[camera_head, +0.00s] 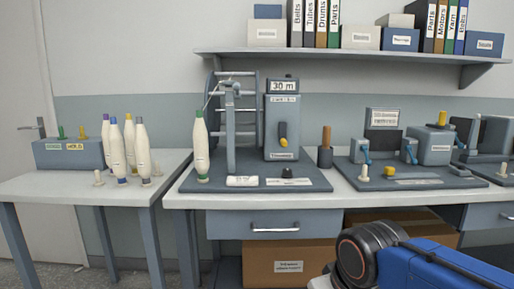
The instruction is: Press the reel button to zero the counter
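The reel machine stands on a dark base plate (215,184) on the middle table. Its grey housing (282,112) carries a counter (283,86) on top that reads "30 m". A small black knob-like button (287,173) sits on the base plate in front of the housing. A yellow lever (283,134) is on the housing's front. The wire-frame reel (240,108) is behind a grey upright post (230,130). A white bobbin (201,148) stands at the left of the plate. My arm shows at the lower right, below the table edge; my gripper is not in view.
A white label block (242,181) lies on the plate left of the button. Another machine (431,145) is further right. Several bobbins (130,146) stand on the left table. A drawer (275,226) is below.

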